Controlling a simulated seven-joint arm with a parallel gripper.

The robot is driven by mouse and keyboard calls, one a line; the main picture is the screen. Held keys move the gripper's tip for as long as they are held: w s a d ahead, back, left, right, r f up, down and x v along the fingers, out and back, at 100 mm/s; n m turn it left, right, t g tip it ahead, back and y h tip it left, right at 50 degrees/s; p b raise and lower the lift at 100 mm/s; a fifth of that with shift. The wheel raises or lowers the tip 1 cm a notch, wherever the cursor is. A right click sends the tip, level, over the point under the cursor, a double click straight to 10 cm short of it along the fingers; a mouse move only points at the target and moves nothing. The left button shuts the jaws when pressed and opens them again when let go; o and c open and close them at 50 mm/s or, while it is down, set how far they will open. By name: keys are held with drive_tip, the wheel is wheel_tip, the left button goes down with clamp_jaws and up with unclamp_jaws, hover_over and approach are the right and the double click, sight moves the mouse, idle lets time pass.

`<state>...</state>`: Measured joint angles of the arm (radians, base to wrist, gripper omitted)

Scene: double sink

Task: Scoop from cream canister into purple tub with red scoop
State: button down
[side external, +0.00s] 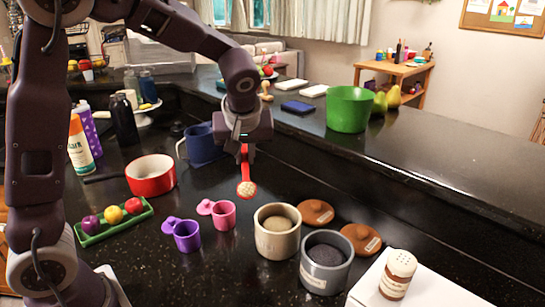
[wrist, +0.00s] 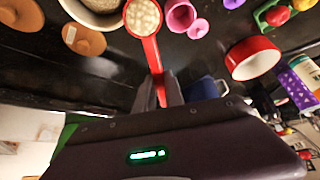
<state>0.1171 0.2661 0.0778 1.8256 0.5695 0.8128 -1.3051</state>
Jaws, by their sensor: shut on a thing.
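My gripper (side external: 246,150) is shut on the handle of the red scoop (side external: 245,172) and holds it above the counter, left of and higher than the cream canister. In the wrist view the scoop (wrist: 149,40) runs out from between my fingertips (wrist: 168,90), its bowl filled with pale bean-like pieces (wrist: 143,17). The open cream canister (side external: 277,240) stands upright with tan contents; its edge shows in the wrist view (wrist: 105,25). The small open purple tub (side external: 187,240) stands at lower left, with a round purple piece beside it. Its inside is too small to tell.
A pink tub (side external: 223,217) stands between the purple tub and cream canister. A grey canister (side external: 325,270) with dark contents, brown lids (side external: 318,211) and a shaker (side external: 398,275) are right. A red bowl (side external: 151,183), blue mug (side external: 203,148) and green tray (side external: 115,228) are left.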

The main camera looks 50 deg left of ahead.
drive_tip(key=s+a+f+g+h, duration=0.2)
drive_tip(key=s+a+f, duration=0.1)
drive_tip(key=s+a, duration=0.75)
drive_tip(key=shift+d+f+n+g+y, duration=0.1)
drive_tip(key=shift+f+n+g+y, duration=0.15)
drive_tip(key=shift+f+g+y, duration=1.15)
drive_tip(key=shift+d+f+n+g+y, duration=0.1)
drive_tip(key=shift+f+n+g+y, duration=0.55)
drive_tip(key=shift+g, duration=1.4)
drive_tip(key=shift+d+f+m+g+y, duration=0.1)
drive_tip(key=shift+f+g+y, duration=0.6)
drive_tip(key=shift+g+y, duration=0.85)
wheel_tip(320, 180, up, 4)
drive_tip(key=shift+a, duration=0.1)
